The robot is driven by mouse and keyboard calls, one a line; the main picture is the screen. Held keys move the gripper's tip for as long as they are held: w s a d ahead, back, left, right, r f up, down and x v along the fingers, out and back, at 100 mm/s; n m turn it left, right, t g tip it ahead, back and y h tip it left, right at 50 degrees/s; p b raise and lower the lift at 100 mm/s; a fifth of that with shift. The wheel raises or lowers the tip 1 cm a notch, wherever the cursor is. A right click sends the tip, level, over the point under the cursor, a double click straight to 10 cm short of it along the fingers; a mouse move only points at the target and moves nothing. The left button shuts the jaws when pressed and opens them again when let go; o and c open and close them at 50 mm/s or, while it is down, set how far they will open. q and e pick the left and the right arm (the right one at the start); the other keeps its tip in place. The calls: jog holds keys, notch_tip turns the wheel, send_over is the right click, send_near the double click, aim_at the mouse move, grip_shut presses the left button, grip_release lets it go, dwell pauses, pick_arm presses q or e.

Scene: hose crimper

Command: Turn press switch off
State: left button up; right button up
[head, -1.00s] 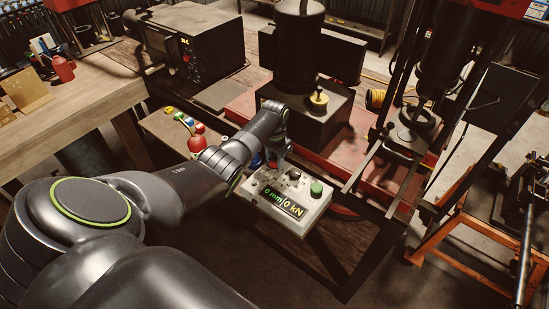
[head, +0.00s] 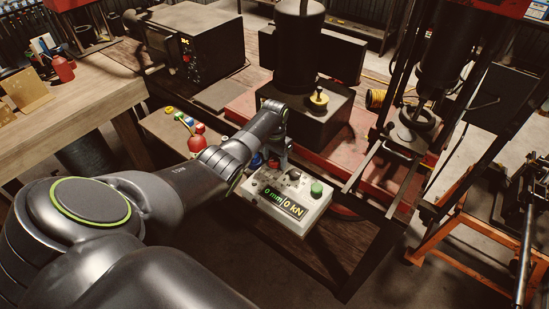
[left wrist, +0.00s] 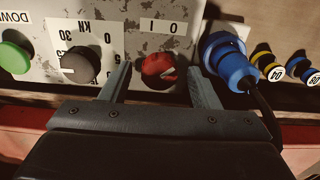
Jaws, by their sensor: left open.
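The press control box (head: 263,209) has a lit display reading 0 mm and 0 kN. In the left wrist view its red rotary switch (left wrist: 159,68) sits below the O and I marks, which appear upside down. My left gripper (left wrist: 159,80) is open, with one finger on each side of the red switch and small gaps visible. In the head view the left gripper (head: 281,156) is over the back of the box and partly hides its controls. My right gripper is not in view.
A black kN knob (left wrist: 80,65) and a green button (left wrist: 14,57) lie left of the switch. A blue plug (left wrist: 228,62) with a cable is close to the right finger. The black press (head: 300,50) stands behind the box.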

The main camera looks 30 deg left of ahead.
aim_at(275, 160)
pick_arm(q)
notch_tip(275, 160, up, 18)
jog(key=b, duration=0.2)
jog(key=shift+f, duration=0.25)
jog(key=shift+f, duration=0.15)
dwell(0.5)
